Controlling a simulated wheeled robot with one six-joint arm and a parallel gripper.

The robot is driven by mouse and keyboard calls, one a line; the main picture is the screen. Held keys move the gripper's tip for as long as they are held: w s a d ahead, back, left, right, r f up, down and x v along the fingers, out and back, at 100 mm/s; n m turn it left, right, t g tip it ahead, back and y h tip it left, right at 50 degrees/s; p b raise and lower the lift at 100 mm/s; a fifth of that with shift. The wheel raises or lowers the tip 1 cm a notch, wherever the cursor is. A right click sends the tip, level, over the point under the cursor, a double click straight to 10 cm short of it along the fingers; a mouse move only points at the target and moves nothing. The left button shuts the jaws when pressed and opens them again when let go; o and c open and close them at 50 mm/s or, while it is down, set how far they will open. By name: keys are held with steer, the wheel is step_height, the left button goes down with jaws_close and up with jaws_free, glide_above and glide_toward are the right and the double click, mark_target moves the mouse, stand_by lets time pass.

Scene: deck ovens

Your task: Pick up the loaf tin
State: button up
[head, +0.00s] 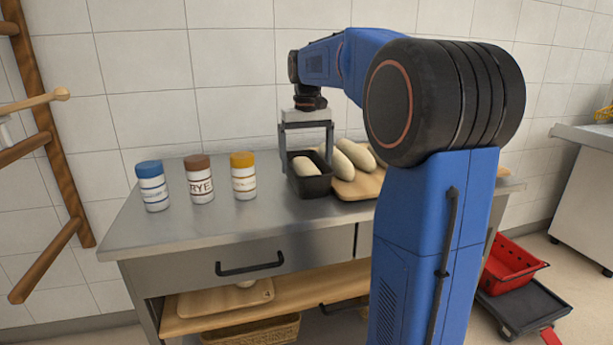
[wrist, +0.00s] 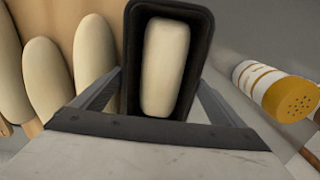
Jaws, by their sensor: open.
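The loaf tin (head: 312,187) is a dark rectangular pan on the steel counter, with a pale piece of dough (head: 306,168) lying in it. In the wrist view the tin (wrist: 197,90) is upper centre, its dough (wrist: 165,68) seen from above. My gripper (head: 306,158) is open above the tin and points down. Its two grey fingers (wrist: 160,95) show one on each side of the tin in the wrist view. I cannot tell whether the fingers touch the tin. The near end of the tin is hidden by my gripper in the wrist view.
A wooden board (head: 362,190) with several pale loaves (head: 341,164) is right beside the tin. Three jars stand left of it: yellow-lidded (head: 243,178), brown-lidded (head: 200,182) and blue-lidded (head: 153,188). The counter (head: 190,225) is clear in front. A tiled wall is behind.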

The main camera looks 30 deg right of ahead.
steer(key=shift+f, duration=0.55)
steer(key=c, duration=1)
step_height(320, 180, up, 10)
steer(key=shift+s, duration=0.15)
